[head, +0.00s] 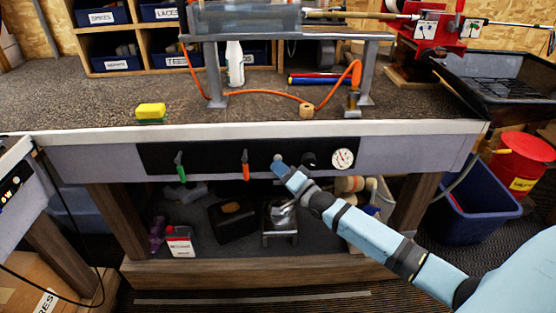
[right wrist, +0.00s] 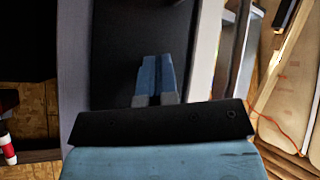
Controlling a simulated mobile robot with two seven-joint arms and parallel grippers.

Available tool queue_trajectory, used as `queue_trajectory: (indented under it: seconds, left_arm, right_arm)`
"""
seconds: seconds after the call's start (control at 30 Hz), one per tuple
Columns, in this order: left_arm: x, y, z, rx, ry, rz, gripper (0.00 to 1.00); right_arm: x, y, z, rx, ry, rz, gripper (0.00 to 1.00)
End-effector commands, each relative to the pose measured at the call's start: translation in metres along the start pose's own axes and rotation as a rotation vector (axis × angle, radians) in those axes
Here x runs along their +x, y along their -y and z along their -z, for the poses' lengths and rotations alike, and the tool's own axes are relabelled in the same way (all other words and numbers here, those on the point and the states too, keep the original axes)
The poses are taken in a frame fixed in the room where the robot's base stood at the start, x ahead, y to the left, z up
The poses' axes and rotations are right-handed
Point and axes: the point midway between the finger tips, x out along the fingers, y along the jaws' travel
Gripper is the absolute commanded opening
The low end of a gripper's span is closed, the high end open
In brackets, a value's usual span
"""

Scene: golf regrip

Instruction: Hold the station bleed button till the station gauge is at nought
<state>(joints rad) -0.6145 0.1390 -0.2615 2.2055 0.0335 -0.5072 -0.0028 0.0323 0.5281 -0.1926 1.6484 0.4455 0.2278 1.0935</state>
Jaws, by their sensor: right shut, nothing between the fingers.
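The black station panel (head: 215,159) runs along the front of the bench. The round white station gauge (head: 343,159) is at its right end; its needle is too small to read. A small grey round part (head: 277,157), which looks like the bleed button, shows just above my right fingertips. My right gripper (head: 281,168) is shut and empty, pointing at the panel there. In the right wrist view its blue fingers (right wrist: 157,75) are together against the dark panel, and the button is hidden. I cannot tell whether they touch it. My left gripper is not in view.
A green lever (head: 181,168), an orange lever (head: 245,165) and a black knob (head: 309,159) are on the same panel. A yellow sponge (head: 151,111) and an orange hose (head: 270,95) lie on the bench. A blue bin (head: 475,210) stands at the right.

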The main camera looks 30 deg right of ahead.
Motion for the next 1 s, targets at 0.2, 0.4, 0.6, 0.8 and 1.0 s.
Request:
queue_trajectory:
  seconds: [0.2,0.4,0.6,0.8,1.0]
  left_arm:
    - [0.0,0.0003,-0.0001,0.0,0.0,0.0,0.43]
    - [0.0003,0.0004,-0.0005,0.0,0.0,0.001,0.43]
    - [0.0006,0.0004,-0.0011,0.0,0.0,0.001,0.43]
    - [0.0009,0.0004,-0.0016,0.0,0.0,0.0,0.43]
    - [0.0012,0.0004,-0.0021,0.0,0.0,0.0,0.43]
  right_arm:
    - [-0.0002,-0.0002,-0.0004,0.0,0.0,0.0,0.0]
    - [0.0009,-0.0011,0.0003,0.0,0.0,-0.001,0.0]
    - [0.0025,-0.0025,0.0014,0.001,0.001,-0.001,0.0]
    - [0.0041,-0.0038,0.0025,0.001,0.001,-0.001,0.0]
    - [0.0058,-0.0048,0.0037,0.001,0.001,-0.001,0.0]
